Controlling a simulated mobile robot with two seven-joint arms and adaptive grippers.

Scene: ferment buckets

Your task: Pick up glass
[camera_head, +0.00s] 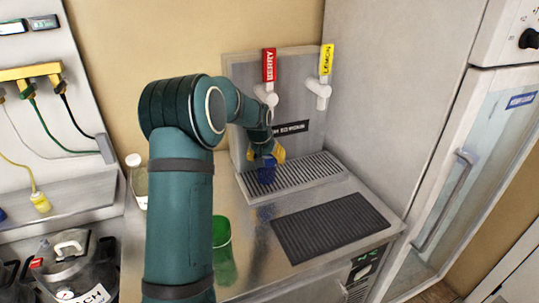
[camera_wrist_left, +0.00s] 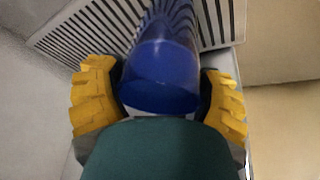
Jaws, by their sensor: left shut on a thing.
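A blue glass (camera_head: 266,172) is at the drip grate under the red-handled tap in the head view. In the left wrist view the blue glass (camera_wrist_left: 160,75) fills the space between the yellow fingers. My left gripper (camera_head: 268,158) is shut on the blue glass, with a finger on each side of it. I cannot tell whether its base touches the grate. A green glass (camera_head: 223,250) stands on the steel counter, partly hidden behind my left arm. My right gripper is not in view.
The slatted drip grate (camera_head: 312,172) lies below a red tap handle (camera_head: 269,65) and a yellow tap handle (camera_head: 326,59). A black ribbed mat (camera_head: 330,228) lies on the counter (camera_head: 262,285). A clear bottle (camera_head: 137,180) stands left of my arm. A tall cabinet borders the right.

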